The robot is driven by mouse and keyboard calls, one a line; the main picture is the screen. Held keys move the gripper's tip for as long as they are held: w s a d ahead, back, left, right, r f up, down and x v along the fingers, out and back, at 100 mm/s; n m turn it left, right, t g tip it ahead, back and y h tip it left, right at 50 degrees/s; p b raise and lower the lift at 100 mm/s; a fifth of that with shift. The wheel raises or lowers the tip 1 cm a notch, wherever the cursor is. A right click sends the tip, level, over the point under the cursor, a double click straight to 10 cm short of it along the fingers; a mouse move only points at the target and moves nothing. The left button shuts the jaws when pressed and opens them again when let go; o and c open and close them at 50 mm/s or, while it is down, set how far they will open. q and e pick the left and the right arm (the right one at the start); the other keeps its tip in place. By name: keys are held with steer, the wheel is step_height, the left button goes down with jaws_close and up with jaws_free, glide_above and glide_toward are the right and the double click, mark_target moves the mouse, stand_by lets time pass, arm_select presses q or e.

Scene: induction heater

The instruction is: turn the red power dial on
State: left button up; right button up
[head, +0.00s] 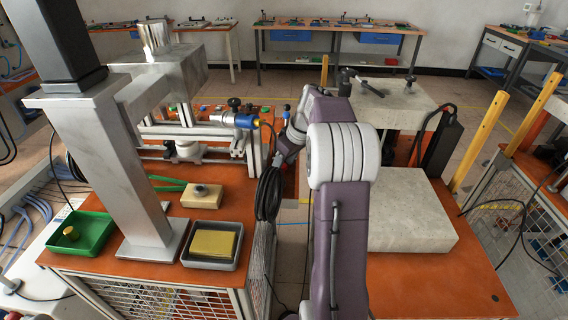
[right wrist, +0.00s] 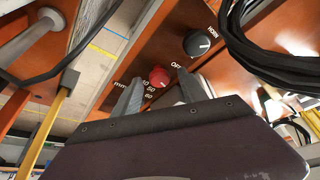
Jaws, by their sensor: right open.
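The red power dial (right wrist: 158,77) shows in the right wrist view on an orange panel, with a white "OFF" label beside it and white numbers near its rim. Its pointer setting is too small to tell. My right gripper (right wrist: 161,78) is open, with one finger on each side of the red dial in the picture. I cannot tell whether the fingers touch it. In the head view my right arm reaches forward, and its hand is mostly hidden behind the arm and the black cables. The red dial cannot be made out there. My left gripper is not in view.
A black dial (right wrist: 197,43) sits near the red one on the same panel. Black cables (head: 270,192) hang close to my right arm. A stone-like block (head: 408,215) lies right of the arm. A green tray (head: 88,246) and a grey tray (head: 193,262) stand left.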

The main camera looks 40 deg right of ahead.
steer(key=shift+c, duration=0.3)
jaws_close()
steer(key=shift+r, duration=0.1)
steer(key=m+h+p, duration=0.1)
steer(key=m, duration=0.1)
steer(key=shift+a+m, duration=0.1)
steer(key=shift+m, duration=0.3)
steer(key=shift+a+m+h+p, duration=0.1)
steer(key=shift+m+h+p, duration=0.5)
steer(key=shift+m+p, duration=0.6)
steer(key=shift+m, duration=0.4)
steer(key=shift+o, duration=0.3)
jaws_free()
